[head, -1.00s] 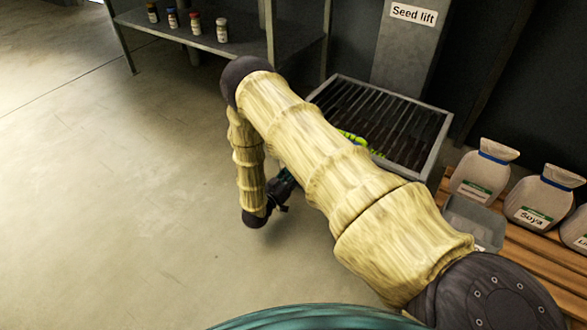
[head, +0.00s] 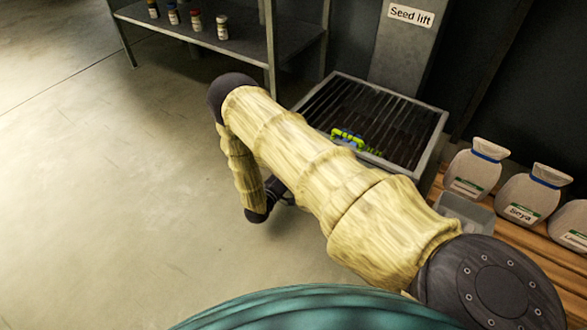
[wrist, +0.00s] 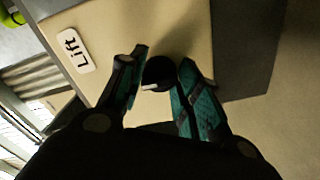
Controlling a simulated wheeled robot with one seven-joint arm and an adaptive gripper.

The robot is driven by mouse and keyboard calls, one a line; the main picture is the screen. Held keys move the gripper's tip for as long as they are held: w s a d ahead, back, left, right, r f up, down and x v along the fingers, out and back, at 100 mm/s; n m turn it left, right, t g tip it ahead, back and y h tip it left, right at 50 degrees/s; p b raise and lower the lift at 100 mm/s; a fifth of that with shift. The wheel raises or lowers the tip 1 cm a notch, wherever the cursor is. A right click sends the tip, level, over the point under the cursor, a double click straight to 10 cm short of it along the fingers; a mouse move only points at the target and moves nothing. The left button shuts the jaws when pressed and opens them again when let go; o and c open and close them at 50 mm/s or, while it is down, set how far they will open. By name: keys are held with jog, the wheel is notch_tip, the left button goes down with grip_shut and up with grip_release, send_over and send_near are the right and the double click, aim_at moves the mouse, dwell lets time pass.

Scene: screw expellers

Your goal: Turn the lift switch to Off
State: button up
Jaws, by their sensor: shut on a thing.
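The lift switch (wrist: 157,74) is a round black knob with a pale pointer mark, on a beige panel (wrist: 185,30) in the wrist view. A white "Lift" label (wrist: 75,51) is on the same panel, to the left of the knob. My gripper (wrist: 160,80) is around the knob, one teal-padded finger on each side, shut on it. The pointer mark lies roughly sideways in the wrist view; no On or Off marking can be read. In the head view my arm hides the switch and the fingers.
A seed lift post with a "Seed lift" sign (head: 412,14) stands behind a grated hopper (head: 440,130) with a bright green item (head: 347,137) on it. Labelled bags (head: 523,198) and a grey bin (head: 466,213) stand at right. A shelf with small jars (head: 195,22) is at the back left.

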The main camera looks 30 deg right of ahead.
dwell(0.4)
jog(key=o, duration=1)
jog(key=shift+o, duration=0.2)
jog(key=shift+a, duration=0.1)
jog(key=v, duration=1.2)
jog(key=shift+f+n, duration=0.15)
jog(key=shift+n, duration=0.15)
